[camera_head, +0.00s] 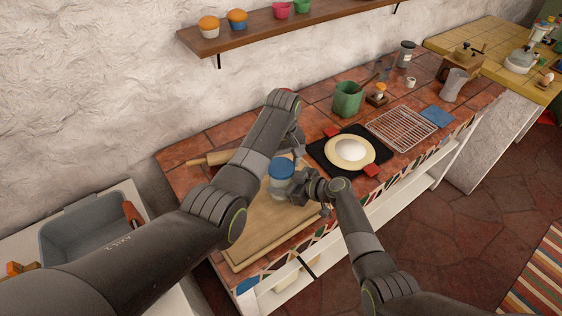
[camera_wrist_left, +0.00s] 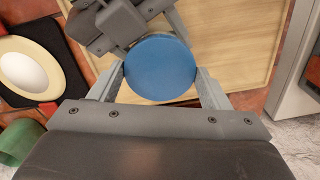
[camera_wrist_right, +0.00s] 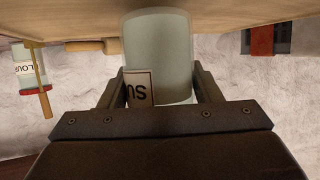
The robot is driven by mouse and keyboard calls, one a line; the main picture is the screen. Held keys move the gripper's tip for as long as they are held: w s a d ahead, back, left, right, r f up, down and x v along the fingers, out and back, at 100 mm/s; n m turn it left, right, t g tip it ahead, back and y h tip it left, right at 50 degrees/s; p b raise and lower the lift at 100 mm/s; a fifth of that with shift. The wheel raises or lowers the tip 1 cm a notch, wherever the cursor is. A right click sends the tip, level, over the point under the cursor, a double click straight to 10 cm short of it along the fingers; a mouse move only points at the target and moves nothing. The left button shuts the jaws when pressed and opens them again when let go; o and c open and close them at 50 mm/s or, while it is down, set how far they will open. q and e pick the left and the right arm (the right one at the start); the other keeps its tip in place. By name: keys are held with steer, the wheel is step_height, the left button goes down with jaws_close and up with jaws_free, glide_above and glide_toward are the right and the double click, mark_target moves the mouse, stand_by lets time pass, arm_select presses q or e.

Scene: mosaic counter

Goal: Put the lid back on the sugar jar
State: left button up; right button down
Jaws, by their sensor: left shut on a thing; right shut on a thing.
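The sugar jar (camera_head: 277,187) stands upright over the wooden board, a pale, clear-looking body with a label partly reading "SU" in the right wrist view (camera_wrist_right: 158,40). The blue lid (camera_head: 281,167) is at the jar's top; I cannot tell whether it is fully seated. My left gripper (camera_wrist_left: 160,78) is shut on the lid, one finger on each side of its round edge. My right gripper (camera_wrist_right: 157,88) is shut around the jar body from the side. The lid is hidden in the right wrist view, and the lid covers the jar in the left wrist view.
The wooden board (camera_head: 248,228) covers the near counter, with a rolling pin (camera_head: 212,159) behind it. To the right are a plate (camera_head: 350,151) on a black mat, a green pot (camera_head: 347,99) and a wire rack (camera_head: 401,128). A grey basin (camera_head: 88,233) is at left.

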arm_select(q)
steer(key=o, duration=1.1)
steer(key=shift+r, duration=2.3)
steer(key=shift+c, duration=0.5)
steer(key=shift+s+d+r+n, duration=0.1)
steer(key=shift+r+n, duration=1.5)
steer(key=shift+r, duration=0.15)
steer(key=shift+f, duration=0.1)
steer(key=shift+f, duration=3.95)
